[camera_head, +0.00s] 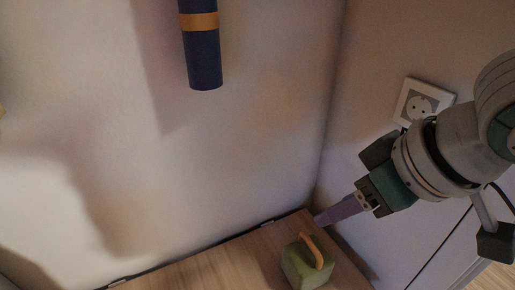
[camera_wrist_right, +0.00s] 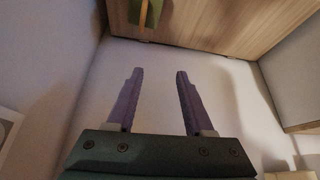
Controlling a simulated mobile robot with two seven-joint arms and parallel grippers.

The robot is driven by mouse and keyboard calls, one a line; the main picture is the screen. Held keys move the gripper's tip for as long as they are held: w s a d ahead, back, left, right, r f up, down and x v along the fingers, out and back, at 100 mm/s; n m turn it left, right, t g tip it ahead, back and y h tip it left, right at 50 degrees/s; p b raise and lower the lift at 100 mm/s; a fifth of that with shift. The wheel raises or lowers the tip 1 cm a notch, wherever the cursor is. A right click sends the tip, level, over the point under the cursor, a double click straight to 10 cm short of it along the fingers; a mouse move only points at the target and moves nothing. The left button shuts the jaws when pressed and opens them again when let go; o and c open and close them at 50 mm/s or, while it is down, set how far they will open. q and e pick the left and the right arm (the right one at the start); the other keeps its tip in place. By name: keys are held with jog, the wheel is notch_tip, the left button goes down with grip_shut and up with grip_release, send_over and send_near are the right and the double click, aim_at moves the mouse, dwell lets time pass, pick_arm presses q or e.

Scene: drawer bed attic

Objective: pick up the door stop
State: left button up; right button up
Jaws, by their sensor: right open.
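The door stop appears to be the green block with an orange strap handle (camera_head: 307,267), on a wooden top in the lower part of the head view. Part of a green and tan thing, likely the same block (camera_wrist_right: 146,12), shows at the top edge of the right wrist view. My right gripper (camera_head: 338,212) is up and to the right of the block, apart from it. Its purple fingers (camera_wrist_right: 157,75) are spread with nothing between them. My left gripper is not in view.
The wooden top (camera_head: 210,268) meets pale walls at the corner behind it. A wall socket (camera_head: 418,103) is near my right arm. A dark blue cylinder with a gold band (camera_head: 202,50) hangs down from the top of the head view. Bare wood lies left of the block.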

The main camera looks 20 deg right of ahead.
jog(key=m+b, duration=0.1)
jog(key=b, duration=0.9)
send_near(313, 244)
jog(key=shift+h, duration=0.3)
jog(key=b+x, duration=0.4)
jog(key=x, duration=0.1)
jog(key=shift+a+f, duration=0.1)
jog(key=shift+f, duration=0.15)
jog(key=b+x, duration=0.1)
jog(key=x, duration=0.1)
jog(key=b+x, duration=0.2)
jog(key=shift+w+a+f, duration=0.2)
jog(key=shift+a, duration=0.05)
jog(key=shift+w+f+b, duration=0.25)
jog(key=shift+f+b, duration=0.05)
jog(key=shift+b, duration=0.05)
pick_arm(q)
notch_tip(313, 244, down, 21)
pick_arm(e)
grip_shut()
